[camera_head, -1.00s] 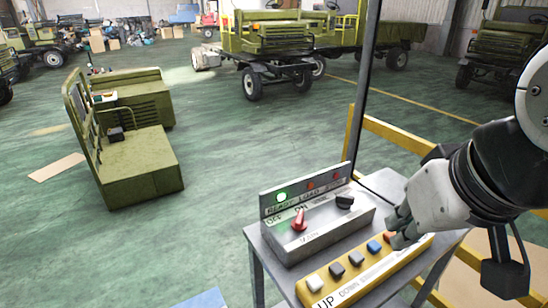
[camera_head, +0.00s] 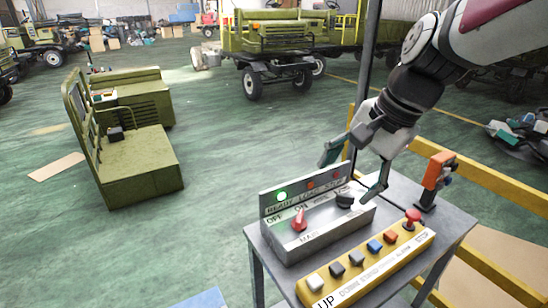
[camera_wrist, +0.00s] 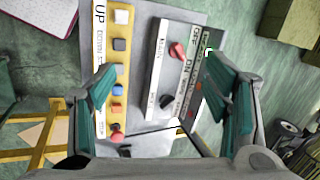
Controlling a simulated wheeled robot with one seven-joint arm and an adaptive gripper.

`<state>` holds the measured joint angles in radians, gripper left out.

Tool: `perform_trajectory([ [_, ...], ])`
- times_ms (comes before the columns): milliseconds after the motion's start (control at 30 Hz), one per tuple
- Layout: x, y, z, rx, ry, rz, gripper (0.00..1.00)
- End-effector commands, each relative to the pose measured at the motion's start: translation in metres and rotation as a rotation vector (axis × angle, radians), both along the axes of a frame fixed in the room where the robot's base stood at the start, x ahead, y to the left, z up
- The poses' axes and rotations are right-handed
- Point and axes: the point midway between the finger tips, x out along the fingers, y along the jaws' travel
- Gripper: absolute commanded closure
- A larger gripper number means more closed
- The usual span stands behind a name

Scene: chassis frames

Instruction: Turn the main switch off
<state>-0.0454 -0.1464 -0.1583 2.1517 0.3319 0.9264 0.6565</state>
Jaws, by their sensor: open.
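The grey control box (camera_head: 318,235) stands on a metal table, with a label plate along its back. Its red knob (camera_head: 299,221) sits near the OFF and ON labels; which one it points to is hard to tell. The red knob also shows in the wrist view (camera_wrist: 177,51). A black knob (camera_head: 345,201) sits on the right of the box. A green lamp (camera_head: 282,196) is lit above OFF. My gripper (camera_head: 346,180) is open and empty, fingers spread above the box's right end. In the wrist view, both knobs lie between the fingers (camera_wrist: 160,80).
A yellow button box (camera_head: 395,262) with several buttons lies in front of the grey box. An orange device (camera_head: 437,172) stands at the table's back right. A dark pole (camera_head: 362,100) rises behind the table. Yellow rails (camera_head: 500,182) run on the right.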

Motion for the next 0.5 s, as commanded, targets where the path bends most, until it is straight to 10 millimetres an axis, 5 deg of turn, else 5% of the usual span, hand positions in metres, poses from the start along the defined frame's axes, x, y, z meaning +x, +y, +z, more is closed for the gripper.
perform_trajectory([
  [300,0.099,-0.004,-0.068,0.2,0.26,-0.523,0.3],
  [500,0.138,-0.008,-0.111,0.263,0.375,-0.774,0.3],
])
